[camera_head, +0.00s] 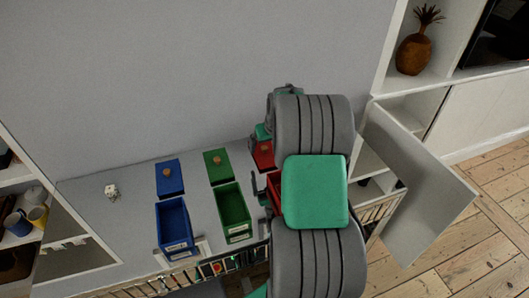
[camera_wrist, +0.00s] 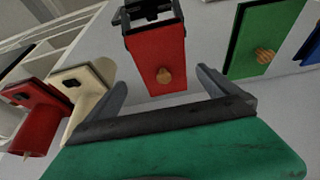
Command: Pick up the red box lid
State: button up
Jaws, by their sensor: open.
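The red box lid (camera_wrist: 152,48) has a round wooden knob (camera_wrist: 163,76) and shows ahead in the wrist view. In the head view the red lid (camera_head: 263,157) lies behind the red box (camera_head: 273,186), and my arm hides much of both. My gripper (camera_wrist: 161,87) is open and empty. Its two dark fingers are spread to either side of the knob in the picture, apparently short of it and not touching.
A blue box (camera_head: 174,228) and a green box (camera_head: 232,215) stand on the grey top, with the blue lid (camera_head: 169,177) and green lid (camera_head: 217,166) behind them. A small white cube (camera_head: 111,191) lies at left. A cabinet door (camera_head: 420,185) stands open at right.

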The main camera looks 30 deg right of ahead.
aim_at(266, 149)
jog(key=x, duration=0.3)
jog(key=p+x, duration=0.1)
jog(key=x, duration=0.1)
jog(key=shift+w+a+f, duration=0.1)
jog(key=shift+w+a, duration=0.1)
jog(key=shift+c, duration=0.3)
jog(key=c, duration=1.2)
